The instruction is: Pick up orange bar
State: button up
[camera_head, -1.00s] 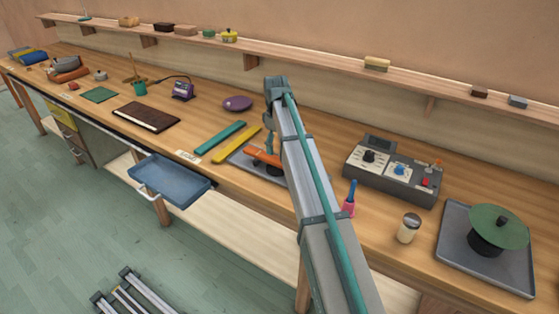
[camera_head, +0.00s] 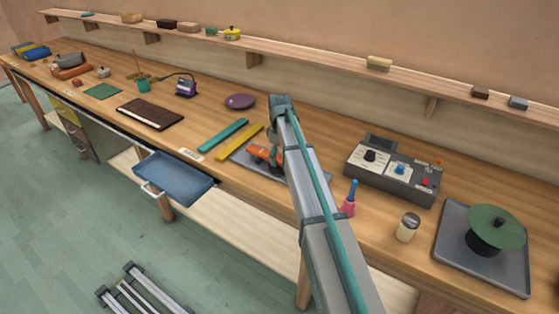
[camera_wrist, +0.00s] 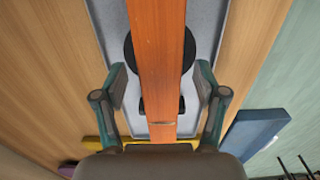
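The orange bar (camera_wrist: 158,40) runs lengthwise through the middle of the wrist view, over dark supports (camera_wrist: 190,52) on a grey tray (camera_wrist: 208,25). My gripper (camera_wrist: 160,78) is open, one finger on each side of the bar, with a narrow gap at both sides. I cannot tell how far down the fingertips reach beside it. In the head view, the orange bar (camera_head: 258,151) shows in part on the grey tray (camera_head: 240,160); my arm and gripper (camera_head: 273,156) hide the rest.
Yellow (camera_head: 240,142) and teal (camera_head: 223,135) bars lie left of the tray. A grey control box (camera_head: 392,172), pink bottle (camera_head: 349,205) and shaker (camera_head: 408,228) stand to the right. A blue drawer (camera_head: 173,178) sticks out in front. A shelf (camera_head: 300,50) runs above the bench.

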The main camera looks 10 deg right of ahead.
jog(key=c, duration=1.1)
jog(key=shift+r, duration=0.1)
